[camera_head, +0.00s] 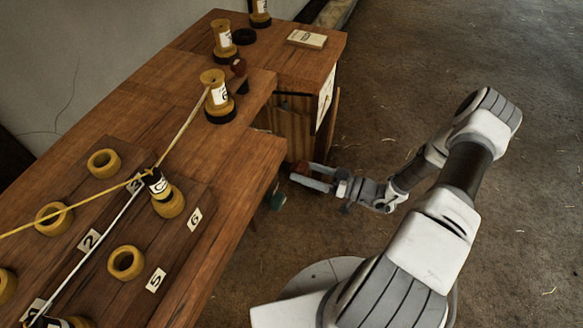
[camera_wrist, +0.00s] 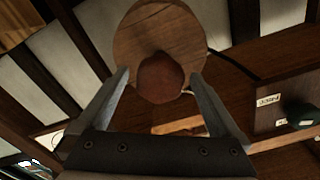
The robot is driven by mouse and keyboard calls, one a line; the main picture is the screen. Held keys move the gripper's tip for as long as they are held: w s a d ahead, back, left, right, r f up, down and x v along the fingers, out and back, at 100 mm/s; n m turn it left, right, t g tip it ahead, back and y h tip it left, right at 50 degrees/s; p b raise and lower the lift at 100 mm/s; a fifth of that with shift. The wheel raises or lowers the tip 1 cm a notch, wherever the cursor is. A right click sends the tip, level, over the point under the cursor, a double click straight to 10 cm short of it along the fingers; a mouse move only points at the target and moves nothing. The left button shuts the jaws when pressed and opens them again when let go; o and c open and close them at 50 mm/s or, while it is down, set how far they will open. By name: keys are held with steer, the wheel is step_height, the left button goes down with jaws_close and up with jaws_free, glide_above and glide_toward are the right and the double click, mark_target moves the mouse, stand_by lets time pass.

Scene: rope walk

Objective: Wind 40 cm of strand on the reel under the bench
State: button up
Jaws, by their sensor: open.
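My gripper (camera_head: 305,178) reaches in at the bench's right side, low beside the bench (camera_head: 235,200). In the wrist view my gripper (camera_wrist: 161,75) is open, with one finger on each side of a reddish-brown knob (camera_wrist: 165,80). A gap shows between the knob and at least part of the fingers; contact at the tips is unclear. Behind the knob is a round wooden disc (camera_wrist: 150,28), seemingly the reel's face. In the head view the reel is mostly hidden by the bench and my gripper. No strand on it is visible.
A dark box with a label reading FREE (camera_wrist: 268,100) and a green knob (camera_wrist: 302,115) stands right of the disc. On the bench, a yellow strand (camera_head: 185,125) and a white strand (camera_head: 105,232) run among bobbins (camera_head: 217,92) and rings (camera_head: 126,262). Floor at right is clear.

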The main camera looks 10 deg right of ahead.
mark_target(291, 167)
steer(key=shift+x, duration=2.2)
steer(key=shift+c, duration=0.2)
steer(key=c, duration=1.3)
